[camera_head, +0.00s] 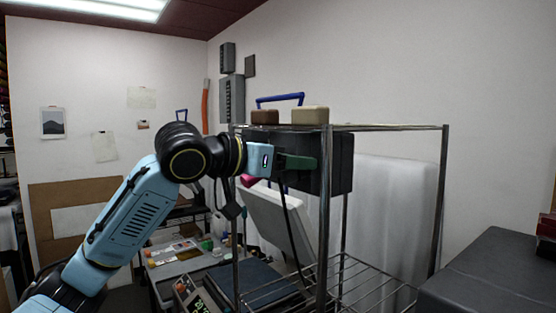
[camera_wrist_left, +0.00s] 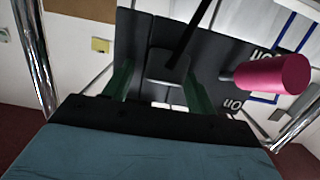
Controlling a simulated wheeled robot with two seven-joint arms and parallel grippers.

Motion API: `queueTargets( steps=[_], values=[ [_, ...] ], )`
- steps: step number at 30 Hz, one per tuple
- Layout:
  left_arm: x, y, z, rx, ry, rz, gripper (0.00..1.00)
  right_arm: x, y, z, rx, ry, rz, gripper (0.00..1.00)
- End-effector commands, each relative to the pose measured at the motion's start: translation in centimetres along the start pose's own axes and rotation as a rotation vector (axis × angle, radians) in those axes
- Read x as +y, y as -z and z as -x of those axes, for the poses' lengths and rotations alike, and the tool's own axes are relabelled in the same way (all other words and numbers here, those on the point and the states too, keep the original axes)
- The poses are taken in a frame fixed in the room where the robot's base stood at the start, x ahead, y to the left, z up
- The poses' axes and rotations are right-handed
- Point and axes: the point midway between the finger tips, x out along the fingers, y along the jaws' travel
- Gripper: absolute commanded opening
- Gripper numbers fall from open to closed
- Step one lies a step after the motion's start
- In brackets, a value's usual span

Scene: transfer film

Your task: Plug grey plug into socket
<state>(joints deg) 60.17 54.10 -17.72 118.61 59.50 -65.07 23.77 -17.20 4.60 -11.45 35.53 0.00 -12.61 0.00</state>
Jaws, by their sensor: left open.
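My left gripper (camera_head: 300,163) has green fingers and is at the near face of a dark box (camera_head: 340,165) on the wire rack. In the left wrist view its two fingers (camera_wrist_left: 160,88) stand apart, open. A dark grey plug (camera_wrist_left: 168,67) with a black cable (camera_wrist_left: 192,32) shows between them, with gaps at both sides. I cannot tell how far the plug sits in a socket; the socket opening is hidden. In the head view the cable (camera_head: 291,225) hangs down below the gripper. My right gripper is not in view.
A pink cylinder (camera_wrist_left: 275,75) sticks out right of the fingers, close by. Chrome rack posts (camera_head: 325,210) stand beside the gripper. Two small boxes (camera_head: 310,116) and a blue handle (camera_head: 280,98) are above the dark box. A dark block (camera_head: 490,275) is at the lower right.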

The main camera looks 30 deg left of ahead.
Motion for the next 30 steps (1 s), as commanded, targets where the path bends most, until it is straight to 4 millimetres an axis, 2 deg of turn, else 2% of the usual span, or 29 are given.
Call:
queueTargets(
  steps=[5, 12, 18, 24, 30],
  values=[
    [-0.1, -0.2, 2.1, 0.003, 0.003, -0.003, 0.57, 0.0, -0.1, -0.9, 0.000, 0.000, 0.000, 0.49],
    [-0.1, -0.3, 7.5, 0.003, 0.006, -0.004, 0.57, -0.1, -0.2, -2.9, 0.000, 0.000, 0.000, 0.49],
    [-0.1, -0.2, 11.3, 0.002, 0.004, -0.003, 0.57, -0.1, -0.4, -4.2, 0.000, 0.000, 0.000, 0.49],
    [0.0, -0.1, 13.0, 0.001, 0.001, -0.001, 0.57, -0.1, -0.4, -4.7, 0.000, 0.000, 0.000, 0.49],
    [0.0, 0.0, 13.3, 0.001, -0.001, -0.001, 0.57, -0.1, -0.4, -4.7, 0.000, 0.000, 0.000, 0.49]
  ],
)
